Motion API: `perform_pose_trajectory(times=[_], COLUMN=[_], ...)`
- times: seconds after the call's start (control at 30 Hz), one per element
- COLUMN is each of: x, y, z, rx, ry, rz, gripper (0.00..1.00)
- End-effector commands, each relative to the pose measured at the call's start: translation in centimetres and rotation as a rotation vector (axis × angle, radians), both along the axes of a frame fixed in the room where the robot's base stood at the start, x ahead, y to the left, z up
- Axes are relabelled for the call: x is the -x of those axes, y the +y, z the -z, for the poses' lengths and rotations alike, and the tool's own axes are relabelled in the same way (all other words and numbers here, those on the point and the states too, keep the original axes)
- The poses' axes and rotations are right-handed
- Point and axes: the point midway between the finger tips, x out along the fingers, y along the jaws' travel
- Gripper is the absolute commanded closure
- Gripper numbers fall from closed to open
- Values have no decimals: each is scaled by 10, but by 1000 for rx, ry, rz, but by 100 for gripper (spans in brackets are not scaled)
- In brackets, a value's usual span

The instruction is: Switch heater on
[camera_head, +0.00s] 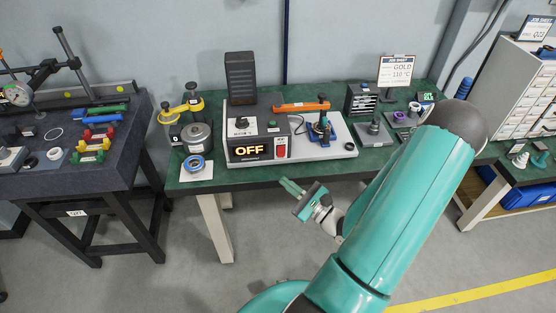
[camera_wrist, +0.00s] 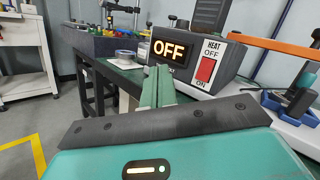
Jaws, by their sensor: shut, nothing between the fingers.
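The heater (camera_head: 262,130) is a dark grey box on a white base on the green bench. Its lit display (camera_head: 249,149) reads OFF. A red rocker switch (camera_head: 281,152) sits on a white plate at the right of its front face. In the wrist view the display (camera_wrist: 170,49) also reads OFF, and the plate is marked HEAT, OFF above and ON below the red switch (camera_wrist: 206,69). My gripper (camera_head: 285,183) is shut and empty, in front of the bench edge and below the heater, apart from it. In the wrist view its fingertips (camera_wrist: 159,72) point toward the heater's front, left of the switch.
An orange-handled lever with a blue clamp (camera_head: 320,128) stands right of the heater. A metal pot (camera_head: 197,137) and a tape-like blue ring (camera_head: 195,164) are at its left. A job sheet (camera_head: 397,72) reads GOLD, 110 °C. The floor before the bench is clear.

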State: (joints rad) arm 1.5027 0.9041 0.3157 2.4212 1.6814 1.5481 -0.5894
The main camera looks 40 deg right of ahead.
Motion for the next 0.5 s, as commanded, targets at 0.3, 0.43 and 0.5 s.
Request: perform_pose_trajectory(times=[0.3, 0.43, 0.5], x=[0, -1, -3], y=[-10, -11, -12], z=[3, 3, 3], rx=[-10, -10, -9], ry=[-4, -4, -4], rz=[26, 24, 25], gripper=[100, 100, 100])
